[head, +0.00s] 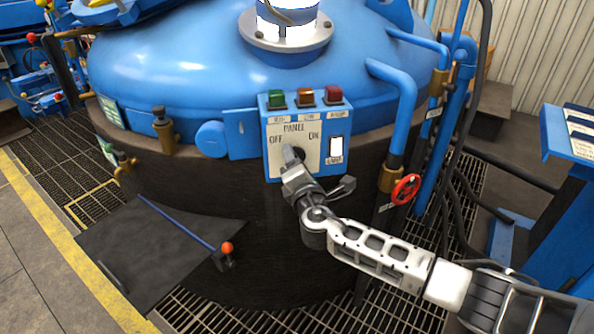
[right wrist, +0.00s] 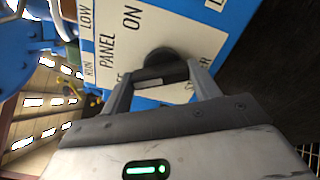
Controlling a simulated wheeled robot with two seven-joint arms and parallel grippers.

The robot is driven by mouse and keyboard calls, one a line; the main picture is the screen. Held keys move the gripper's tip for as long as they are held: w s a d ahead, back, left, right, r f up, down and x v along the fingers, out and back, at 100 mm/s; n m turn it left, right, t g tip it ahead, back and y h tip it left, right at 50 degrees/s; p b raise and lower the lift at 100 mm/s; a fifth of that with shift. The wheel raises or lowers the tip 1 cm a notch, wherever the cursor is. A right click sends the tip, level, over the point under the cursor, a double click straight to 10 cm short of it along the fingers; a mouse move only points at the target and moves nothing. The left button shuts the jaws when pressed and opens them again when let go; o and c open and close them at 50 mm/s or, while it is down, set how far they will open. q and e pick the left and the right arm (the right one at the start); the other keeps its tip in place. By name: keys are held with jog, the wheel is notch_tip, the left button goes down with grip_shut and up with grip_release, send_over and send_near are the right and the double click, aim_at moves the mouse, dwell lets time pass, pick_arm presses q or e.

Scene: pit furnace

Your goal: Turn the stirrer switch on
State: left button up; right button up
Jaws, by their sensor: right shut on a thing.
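The stirrer switch is a dark round rotary knob (right wrist: 165,64) on a cream plate marked PANEL, OFF and ON. The plate is on a blue control box (head: 273,160) on the front of the furnace. In the head view OFF is left of the knob and ON is right of it. My right gripper (head: 292,155) is at the plate and mostly covers the knob there. In the right wrist view its two fingers (right wrist: 160,84) are on either side of the knob's grip, shut on it. The knob's exact pointing direction is hard to tell. My left gripper is not in view.
Green, orange and red buttons (head: 305,97) top the box, and a white lit rocker (head: 336,149) is at its right. A blue pipe (head: 402,110) and red handwheel (head: 406,189) stand close on the right. A lever with an orange ball (head: 227,248) is lower left.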

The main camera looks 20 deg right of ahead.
pick_arm(q)
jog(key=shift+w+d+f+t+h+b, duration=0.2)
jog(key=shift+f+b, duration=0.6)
jog(key=shift+b, duration=1.15)
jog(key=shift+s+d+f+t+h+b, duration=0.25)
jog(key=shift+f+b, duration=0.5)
jog(key=shift+b, duration=1.15)
pick_arm(e)
jog(key=shift+d+f+m, duration=0.1)
jog(key=shift+m, duration=3.6)
jog(key=shift+d+m, duration=0.1)
jog(key=shift+m, duration=3.6)
jog(key=o, duration=1)
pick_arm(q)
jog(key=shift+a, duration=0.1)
pick_arm(e)
jog(key=shift+s, duration=0.15)
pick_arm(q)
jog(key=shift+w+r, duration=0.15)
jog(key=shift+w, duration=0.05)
pick_arm(e)
jog(key=s, duration=0.5)
jog(key=s+a, duration=0.1)
jog(key=s, duration=0.9)
jog(key=shift+s+a, duration=0.35)
pick_arm(q)
jog(key=shift+p, duration=0.3)
